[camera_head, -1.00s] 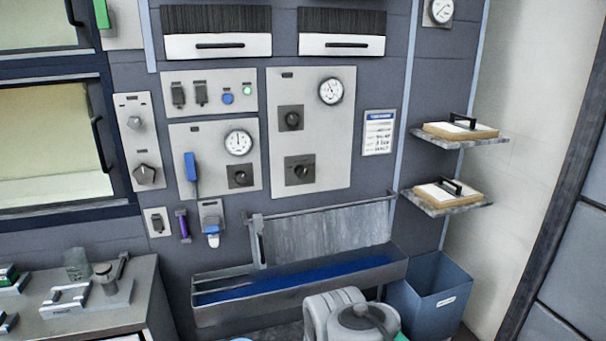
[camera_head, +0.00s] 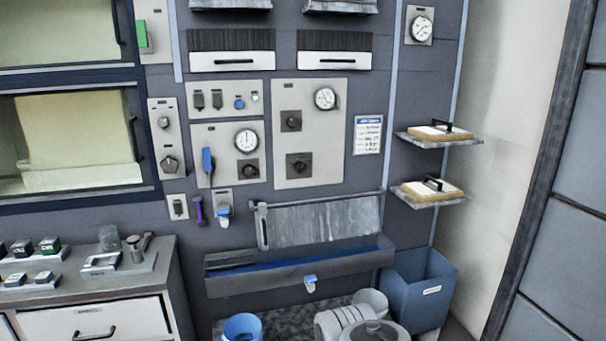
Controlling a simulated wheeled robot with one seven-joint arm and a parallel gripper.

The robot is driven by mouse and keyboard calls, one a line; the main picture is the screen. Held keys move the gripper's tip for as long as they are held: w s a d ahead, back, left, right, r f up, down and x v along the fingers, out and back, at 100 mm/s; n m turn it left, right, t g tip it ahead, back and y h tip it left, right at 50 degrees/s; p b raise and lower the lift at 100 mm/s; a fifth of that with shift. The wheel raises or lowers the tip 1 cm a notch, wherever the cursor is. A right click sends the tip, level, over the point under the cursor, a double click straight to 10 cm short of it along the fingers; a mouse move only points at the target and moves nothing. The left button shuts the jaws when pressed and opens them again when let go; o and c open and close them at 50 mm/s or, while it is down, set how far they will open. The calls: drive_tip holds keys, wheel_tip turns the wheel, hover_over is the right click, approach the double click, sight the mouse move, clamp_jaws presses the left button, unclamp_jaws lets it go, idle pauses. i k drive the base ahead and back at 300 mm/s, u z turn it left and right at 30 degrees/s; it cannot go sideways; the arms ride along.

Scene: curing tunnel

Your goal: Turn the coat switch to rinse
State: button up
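The wall panels carry several switches and knobs, and their labels are too small to read, so I cannot tell which is the coat switch. The right panel (camera_head: 325,150) has an upper dark knob (camera_head: 291,120) and a lower dark knob (camera_head: 299,166) beside a round gauge (camera_head: 325,98). The middle panel has a dark knob (camera_head: 247,169) under another gauge (camera_head: 246,140) and a blue lever (camera_head: 208,162). The narrow left panel has a small knob (camera_head: 164,122) and a larger knob (camera_head: 170,164). My gripper is not in view.
A metal trough (camera_head: 300,272) runs below the panels. A blue bin (camera_head: 425,290) stands to its right and a blue bucket (camera_head: 242,327) below it. Two wall shelves (camera_head: 438,141) hold boards at the right. A counter (camera_head: 110,263) with small parts stands at the left.

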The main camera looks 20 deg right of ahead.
sight(299, 165)
drive_tip(key=u, duration=0.35)
drive_tip(key=i, duration=1.35)
drive_tip(key=u, duration=0.2)
